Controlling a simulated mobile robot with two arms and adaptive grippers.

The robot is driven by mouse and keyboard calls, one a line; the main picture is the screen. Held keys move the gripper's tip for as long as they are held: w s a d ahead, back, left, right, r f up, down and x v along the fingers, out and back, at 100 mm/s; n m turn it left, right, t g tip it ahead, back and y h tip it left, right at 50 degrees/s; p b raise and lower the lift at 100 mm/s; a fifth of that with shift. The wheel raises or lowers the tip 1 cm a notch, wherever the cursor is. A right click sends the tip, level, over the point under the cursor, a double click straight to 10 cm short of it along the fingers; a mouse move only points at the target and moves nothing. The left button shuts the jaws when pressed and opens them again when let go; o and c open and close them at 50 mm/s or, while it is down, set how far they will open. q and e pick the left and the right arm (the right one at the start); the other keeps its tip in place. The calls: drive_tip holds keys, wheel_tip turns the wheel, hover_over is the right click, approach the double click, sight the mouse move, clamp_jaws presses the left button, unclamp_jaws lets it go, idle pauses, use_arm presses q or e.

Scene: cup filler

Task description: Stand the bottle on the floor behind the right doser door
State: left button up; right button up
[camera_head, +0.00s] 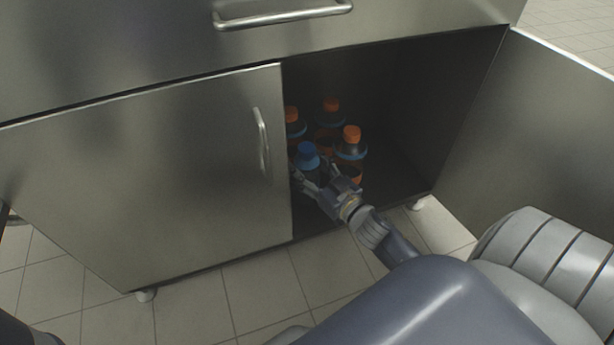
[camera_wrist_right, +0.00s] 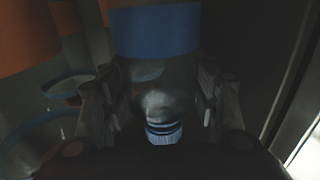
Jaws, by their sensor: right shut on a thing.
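A bottle with a blue cap (camera_head: 307,153) is inside the cabinet behind the open right door (camera_head: 545,125), near the left edge of the opening. My right gripper (camera_head: 312,174) reaches in from the front and is shut on this bottle. In the right wrist view the bottle's clear body with a blue band (camera_wrist_right: 155,30) lies between both fingers, with its cap nearest the camera. The bottle looks about upright. Its base is hidden, so I cannot tell whether it touches the cabinet floor (camera_head: 395,193). My left gripper is not in view.
Several bottles with orange caps (camera_head: 351,134) stand just behind and to the right of the held bottle. The closed left door (camera_head: 150,175) borders the opening on the left. The right part of the cabinet floor is clear. A drawer handle (camera_head: 283,15) sticks out above.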

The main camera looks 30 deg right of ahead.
wheel_tip(320, 180, down, 2)
drive_tip(key=shift+f+b, duration=0.15)
drive_tip(key=shift+b, duration=0.75)
drive_tip(key=shift+f, duration=0.2)
drive_tip(key=shift+r, duration=0.1)
drive_tip(key=o, duration=1.6)
